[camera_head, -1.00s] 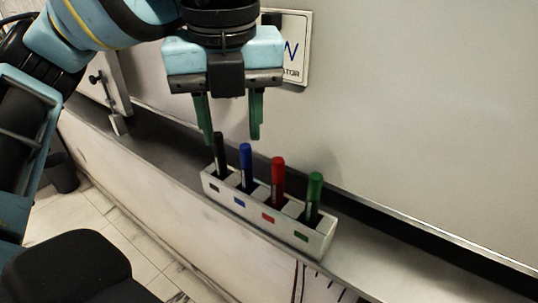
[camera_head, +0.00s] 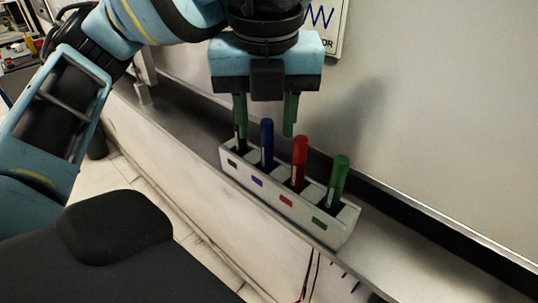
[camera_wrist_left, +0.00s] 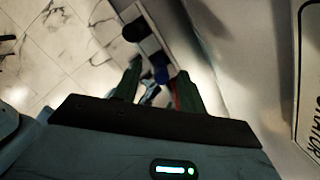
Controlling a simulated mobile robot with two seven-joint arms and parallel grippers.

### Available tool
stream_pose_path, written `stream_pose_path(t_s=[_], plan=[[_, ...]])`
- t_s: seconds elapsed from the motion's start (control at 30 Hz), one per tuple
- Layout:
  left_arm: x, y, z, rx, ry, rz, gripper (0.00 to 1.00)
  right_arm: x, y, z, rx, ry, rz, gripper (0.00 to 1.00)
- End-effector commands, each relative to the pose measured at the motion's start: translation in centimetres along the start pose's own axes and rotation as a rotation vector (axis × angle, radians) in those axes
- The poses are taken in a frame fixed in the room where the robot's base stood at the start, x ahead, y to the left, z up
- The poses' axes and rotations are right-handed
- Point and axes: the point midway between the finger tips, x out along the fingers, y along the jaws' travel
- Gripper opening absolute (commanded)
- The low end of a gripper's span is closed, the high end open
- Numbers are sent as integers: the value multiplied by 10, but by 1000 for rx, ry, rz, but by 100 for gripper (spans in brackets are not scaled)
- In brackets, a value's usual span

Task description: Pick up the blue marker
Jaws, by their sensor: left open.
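The blue marker (camera_head: 267,145) stands upright in the second compartment from the left of a white holder (camera_head: 335,236). My left gripper (camera_head: 265,128) is open, pointing down, with its fingertips at about the height of the marker's cap. In the head view the cap shows between the two green fingers. In the left wrist view the blue marker (camera_wrist_left: 161,75) also appears between the fingertips (camera_wrist_left: 157,85), its lower part hidden. I cannot tell whether a finger touches it. My right gripper is not in view.
The black marker (camera_head: 241,142) stands left, partly overlapped by a finger. The red marker (camera_head: 299,160) and green marker (camera_head: 338,180) stand to the right. The holder sits on a narrow grey ledge (camera_head: 195,115) against a whiteboard (camera_head: 430,120).

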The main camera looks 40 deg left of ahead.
Motion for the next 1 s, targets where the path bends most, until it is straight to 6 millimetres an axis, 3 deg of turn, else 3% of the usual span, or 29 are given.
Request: stream_pose_path(t_s=[0.03, 0.2, 0.5, 0.8, 1.0], plan=[[12, -1, 0, 1, 7, 5, 41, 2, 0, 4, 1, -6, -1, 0], [28, -1, 0, 1, 4, 3, 41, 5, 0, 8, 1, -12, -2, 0], [29, -1, 0, 0, 0, -1, 40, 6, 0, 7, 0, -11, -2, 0], [29, -1, 0, 0, 0, 0, 1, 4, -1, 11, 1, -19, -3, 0], [29, -1, 0, 0, 0, 0, 0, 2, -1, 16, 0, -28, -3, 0]])
